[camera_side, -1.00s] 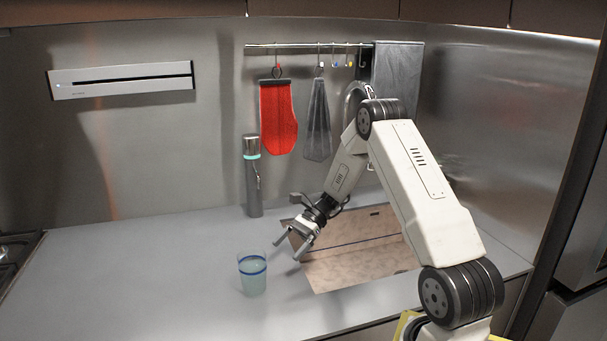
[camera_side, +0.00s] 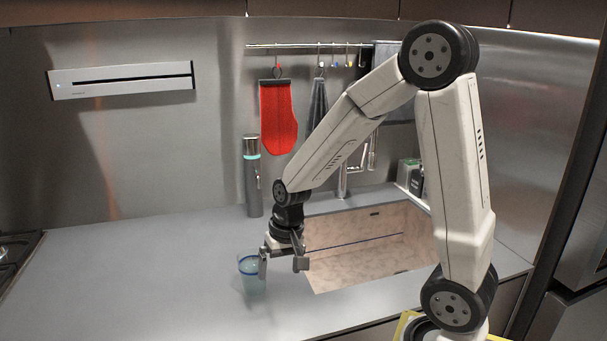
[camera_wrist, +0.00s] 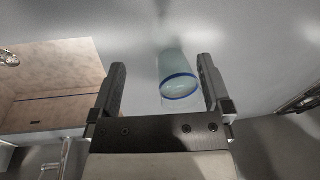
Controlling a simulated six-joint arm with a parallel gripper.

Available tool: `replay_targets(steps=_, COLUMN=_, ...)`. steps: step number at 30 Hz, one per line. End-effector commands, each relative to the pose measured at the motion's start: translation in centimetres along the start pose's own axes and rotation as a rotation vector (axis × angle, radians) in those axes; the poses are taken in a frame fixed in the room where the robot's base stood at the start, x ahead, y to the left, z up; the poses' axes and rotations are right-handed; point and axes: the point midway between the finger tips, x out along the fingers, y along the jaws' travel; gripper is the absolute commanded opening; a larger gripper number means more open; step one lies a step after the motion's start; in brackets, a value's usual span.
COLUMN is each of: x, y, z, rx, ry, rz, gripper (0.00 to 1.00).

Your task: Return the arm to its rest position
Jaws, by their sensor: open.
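My gripper (camera_side: 282,268) is open and points down above the counter, with nothing seen between its fingers in the side view. A translucent glass with a blue band (camera_side: 251,279) stands upright on the counter. One finger overlaps the glass in the side view; whether they touch I cannot tell. In the wrist view the glass (camera_wrist: 176,77) appears beyond and between the two spread fingers of my gripper (camera_wrist: 162,85). My arm is bent, with its elbow high.
The sink (camera_side: 370,262) lies right of my gripper, with a faucet (camera_side: 343,180) behind it. A dark flask (camera_side: 253,185) stands by the back wall. A red mitt (camera_side: 278,118) hangs from a rail. The counter at left (camera_side: 130,270) is clear.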

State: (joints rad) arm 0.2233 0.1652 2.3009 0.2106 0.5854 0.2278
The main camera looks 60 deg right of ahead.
Motion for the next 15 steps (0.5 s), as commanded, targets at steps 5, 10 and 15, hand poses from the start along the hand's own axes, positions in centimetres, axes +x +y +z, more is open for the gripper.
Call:
replay_targets(steps=5, x=0.5, y=-1.0, z=4.4, rx=-0.366, ry=0.078, rz=0.038, gripper=1.00)
replay_targets(steps=10, x=0.7, y=-1.4, z=6.6, rx=-0.575, ry=0.121, rz=0.051, gripper=1.00)
replay_targets(steps=15, x=0.8, y=-1.4, z=7.3, rx=-0.638, ry=0.134, rz=0.054, gripper=1.00)
